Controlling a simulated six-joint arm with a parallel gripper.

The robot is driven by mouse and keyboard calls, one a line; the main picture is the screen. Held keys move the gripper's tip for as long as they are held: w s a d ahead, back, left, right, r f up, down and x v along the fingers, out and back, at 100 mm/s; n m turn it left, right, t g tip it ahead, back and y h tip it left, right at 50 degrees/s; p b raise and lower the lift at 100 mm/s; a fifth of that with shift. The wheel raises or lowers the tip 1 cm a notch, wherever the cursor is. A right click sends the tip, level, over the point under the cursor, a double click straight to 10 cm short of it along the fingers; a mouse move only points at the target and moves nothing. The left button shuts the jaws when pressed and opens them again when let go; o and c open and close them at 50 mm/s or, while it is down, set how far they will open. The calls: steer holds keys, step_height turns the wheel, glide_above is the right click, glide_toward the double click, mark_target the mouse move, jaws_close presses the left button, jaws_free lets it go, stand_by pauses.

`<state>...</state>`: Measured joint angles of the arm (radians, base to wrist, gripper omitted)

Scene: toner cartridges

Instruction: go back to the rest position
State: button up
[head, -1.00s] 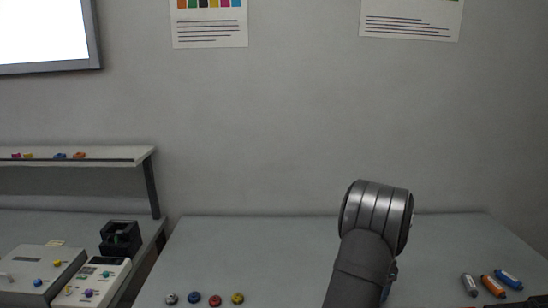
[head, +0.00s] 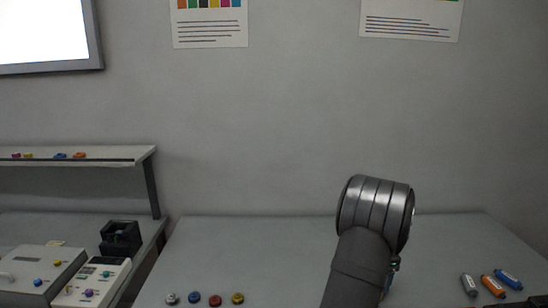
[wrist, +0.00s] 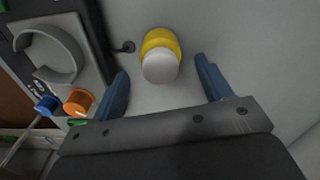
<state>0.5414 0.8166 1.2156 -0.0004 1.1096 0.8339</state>
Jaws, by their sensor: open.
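In the wrist view my gripper (wrist: 164,88) is open, with its two blue fingers spread wide apart. A yellow cartridge with a white end (wrist: 160,55) stands on the grey surface beyond and between the fingertips. Nothing is held between the fingers. In the head view my arm rises at the right of centre over the table (head: 270,255), and it hides my gripper there.
In the wrist view a dark device with a grey ring (wrist: 48,52) is at left, beside an orange knob (wrist: 78,101) and a blue one (wrist: 46,104). In the head view, several coloured round pieces (head: 215,300) lie at front, and grey, orange and blue cartridges (head: 492,285) at right.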

step_height(320, 180, down, 4)
steer(key=shift+r, duration=0.1)
step_height(320, 180, up, 5)
steer(key=shift+f, duration=0.2)
steer(key=s+d+r, duration=0.6)
steer(key=s+r, duration=0.1)
steer(key=s, duration=0.4)
steer(key=s+a+r, duration=0.2)
steer(key=s, duration=0.5)
steer(key=s+a+r, duration=0.2)
steer(key=s, duration=0.4)
steer(key=w+a+f, duration=0.1)
steer(key=w+f, duration=0.1)
steer(key=w, duration=0.1)
steer(key=w+a+f, duration=0.2)
steer(key=w+f, duration=0.1)
steer(key=w+a+f, duration=0.1)
steer(key=w+f, duration=0.1)
steer(key=w, duration=0.2)
steer(key=shift+a+f, duration=0.2)
steer(key=shift+f, duration=0.1)
steer(key=shift+w+f, duration=0.1)
steer(key=shift+f, duration=0.25)
